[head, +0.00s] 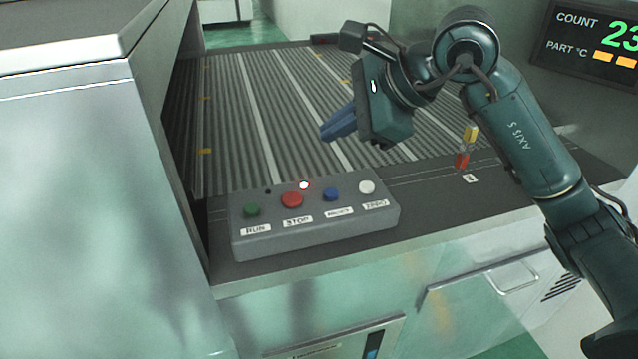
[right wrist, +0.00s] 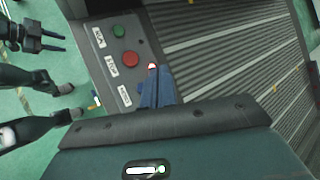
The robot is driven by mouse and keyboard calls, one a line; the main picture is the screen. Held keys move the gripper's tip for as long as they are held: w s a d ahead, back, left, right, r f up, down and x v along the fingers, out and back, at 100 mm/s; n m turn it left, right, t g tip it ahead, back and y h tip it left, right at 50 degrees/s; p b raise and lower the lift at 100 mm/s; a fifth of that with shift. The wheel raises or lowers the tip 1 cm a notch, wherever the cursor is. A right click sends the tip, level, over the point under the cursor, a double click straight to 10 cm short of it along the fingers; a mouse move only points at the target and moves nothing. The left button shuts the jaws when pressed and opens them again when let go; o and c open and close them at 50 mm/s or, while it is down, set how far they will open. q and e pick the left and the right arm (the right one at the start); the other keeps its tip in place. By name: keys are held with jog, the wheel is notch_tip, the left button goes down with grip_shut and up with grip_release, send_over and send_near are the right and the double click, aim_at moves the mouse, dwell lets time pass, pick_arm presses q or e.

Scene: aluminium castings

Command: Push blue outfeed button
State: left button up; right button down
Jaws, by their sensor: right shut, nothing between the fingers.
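The grey button box (head: 315,232) sits at the near edge of the conveyor. Its blue button (head: 331,194) is between the red STOP button (head: 292,199) and the white button (head: 367,187). My right gripper (head: 338,125) is shut and empty, its blue fingers above and behind the box in the head view, apart from the buttons. In the right wrist view my shut blue fingers (right wrist: 158,85) overlap the box's edge. The blue button is hidden there, while the red button (right wrist: 130,59) and green button (right wrist: 119,30) show. My left gripper is not in the head view.
The ribbed conveyor (head: 270,105) lies behind the box. A pale green machine housing (head: 90,190) stands close on the left. A small red and yellow post (head: 463,158) stands right of the box. A count display (head: 590,40) hangs at the upper right.

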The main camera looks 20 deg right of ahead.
aim_at(338, 194)
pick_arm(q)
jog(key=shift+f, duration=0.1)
pick_arm(e)
jog(key=shift+w+d+r+t+h, duration=0.15)
jog(key=shift+d+r+t+h, duration=0.15)
jog(key=shift+d, duration=0.1)
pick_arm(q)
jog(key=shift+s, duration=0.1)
pick_arm(e)
jog(key=shift+f, duration=0.1)
